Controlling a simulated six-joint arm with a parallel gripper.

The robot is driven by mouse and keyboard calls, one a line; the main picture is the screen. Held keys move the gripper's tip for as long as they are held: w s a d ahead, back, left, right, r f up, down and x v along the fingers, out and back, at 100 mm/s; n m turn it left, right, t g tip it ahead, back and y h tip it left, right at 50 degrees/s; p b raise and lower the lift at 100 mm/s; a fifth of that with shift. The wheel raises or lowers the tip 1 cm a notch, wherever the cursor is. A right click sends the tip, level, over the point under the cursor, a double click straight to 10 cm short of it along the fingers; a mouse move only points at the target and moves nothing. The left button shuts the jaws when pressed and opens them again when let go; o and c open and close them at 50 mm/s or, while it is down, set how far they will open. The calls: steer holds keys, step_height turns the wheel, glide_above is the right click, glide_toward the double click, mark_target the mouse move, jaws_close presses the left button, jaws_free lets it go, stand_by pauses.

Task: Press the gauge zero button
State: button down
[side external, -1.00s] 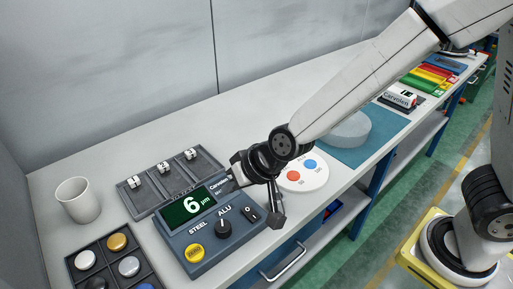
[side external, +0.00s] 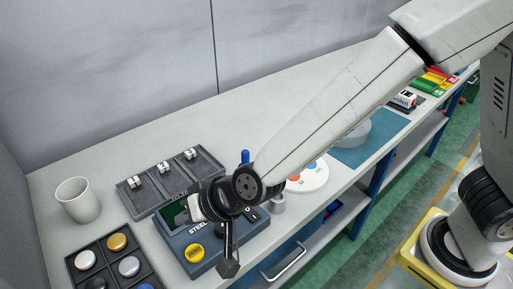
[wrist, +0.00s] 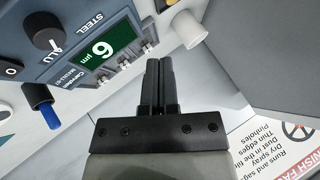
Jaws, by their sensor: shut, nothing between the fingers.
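The yellow zero button (side external: 194,253) sits at the front left corner of the blue-grey gauge box (side external: 178,236) in the side external view. It is uncovered there. A bit of yellow, perhaps the button, shows at the top edge of the wrist view. The gauge's green display (wrist: 108,45) reads 6 µm in the wrist view, beside a black knob (wrist: 42,38). My gripper (wrist: 152,62) is shut and empty, its fingertips near the display's edge in that view. In the side external view my wrist hangs over the gauge, hiding the knob and most of the display; the fingertips are hard to make out.
A tray (side external: 165,177) of small white pieces lies behind the gauge. A white mug (side external: 78,201) and a compartment tray of coloured discs (side external: 108,243) stand left. A blue-topped upright piece (side external: 245,157) is close behind my wrist. A white round plate (side external: 312,178) lies right.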

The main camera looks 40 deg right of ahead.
mark_target(198, 253)
steer(key=shift+f, duration=0.2)
steer(key=shift+f, duration=4.2)
steer(key=shift+f, duration=0.8)
steer(key=shift+r, duration=0.75)
steer(key=shift+r, duration=0.1)
steer(key=shift+r, duration=2.45)
